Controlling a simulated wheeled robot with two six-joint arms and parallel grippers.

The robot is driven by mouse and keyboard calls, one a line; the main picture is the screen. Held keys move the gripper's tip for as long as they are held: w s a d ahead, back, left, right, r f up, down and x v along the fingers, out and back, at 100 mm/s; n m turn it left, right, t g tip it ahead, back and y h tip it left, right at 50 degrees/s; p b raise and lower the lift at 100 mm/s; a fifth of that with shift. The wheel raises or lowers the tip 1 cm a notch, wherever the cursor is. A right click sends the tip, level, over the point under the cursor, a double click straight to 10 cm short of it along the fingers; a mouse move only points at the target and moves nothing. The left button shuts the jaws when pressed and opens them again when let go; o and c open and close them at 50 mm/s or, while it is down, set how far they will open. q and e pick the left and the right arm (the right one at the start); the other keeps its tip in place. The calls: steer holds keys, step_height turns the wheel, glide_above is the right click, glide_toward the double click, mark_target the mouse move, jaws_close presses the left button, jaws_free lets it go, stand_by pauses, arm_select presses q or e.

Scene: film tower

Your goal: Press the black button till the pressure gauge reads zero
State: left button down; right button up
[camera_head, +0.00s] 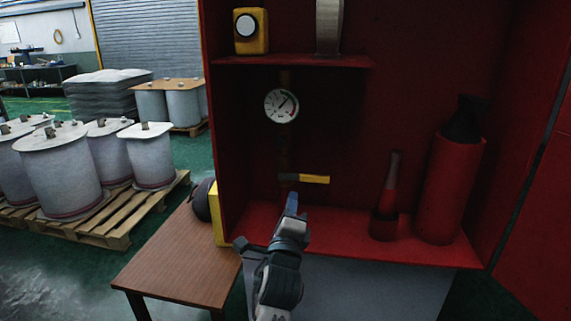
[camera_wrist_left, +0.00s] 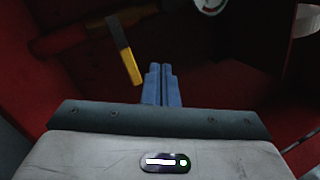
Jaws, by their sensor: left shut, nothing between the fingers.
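The round white pressure gauge (camera_head: 281,105) is on a vertical pipe inside the red cabinet; its needle points to the upper right, and its edge shows at the top of the left wrist view (camera_wrist_left: 209,4). A yellow-handled lever (camera_head: 314,179) is below the gauge and also shows in the left wrist view (camera_wrist_left: 131,67). I cannot clearly make out a black button. My left gripper (camera_head: 292,197) is shut and empty, its blue fingers just below the lever, apparently apart from it. The blue fingers are together in the left wrist view (camera_wrist_left: 164,68). My right gripper is not in view.
A yellow device (camera_head: 250,43) stands on the upper shelf (camera_head: 300,61). A red cylinder (camera_head: 448,190) and a smaller red-and-black item (camera_head: 386,207) stand at the cabinet's right. A wooden table (camera_head: 175,264) is at the left, with a dark rounded object (camera_head: 201,200) beside the cabinet.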

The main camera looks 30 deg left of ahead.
mark_target(281, 142)
arm_select(q)
steer(key=shift+s+r, duration=0.2)
steer(key=shift+r, duration=0.35)
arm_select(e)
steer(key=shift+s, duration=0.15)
